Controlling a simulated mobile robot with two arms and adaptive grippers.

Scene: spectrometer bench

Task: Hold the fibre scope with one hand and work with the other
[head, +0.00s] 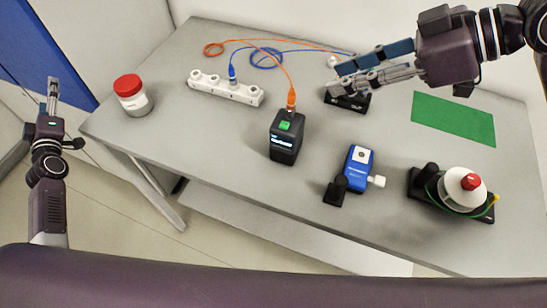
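A small blue device (358,168) with a white knob and a black part at its lower left stands on the bench; it may be the fibre scope, but I cannot tell for sure. My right gripper (342,78) reaches in from the upper right, over a low black block (347,101) with white lettering. Its fingers overlap the block in the picture; whether they touch it, and whether they are parted, is unclear. Blue pieces lie along these fingers. My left gripper (53,92) is off the bench's left side, away from everything on it, seen edge-on.
A black box with a lit screen (286,145) carries an orange-plugged cable. A white strip (225,91) takes a blue-plugged cable. A red-lidded jar (132,97) stands left, a green mat (454,118) lies right. A white reel (462,187) sits front right. The bench's front left is clear.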

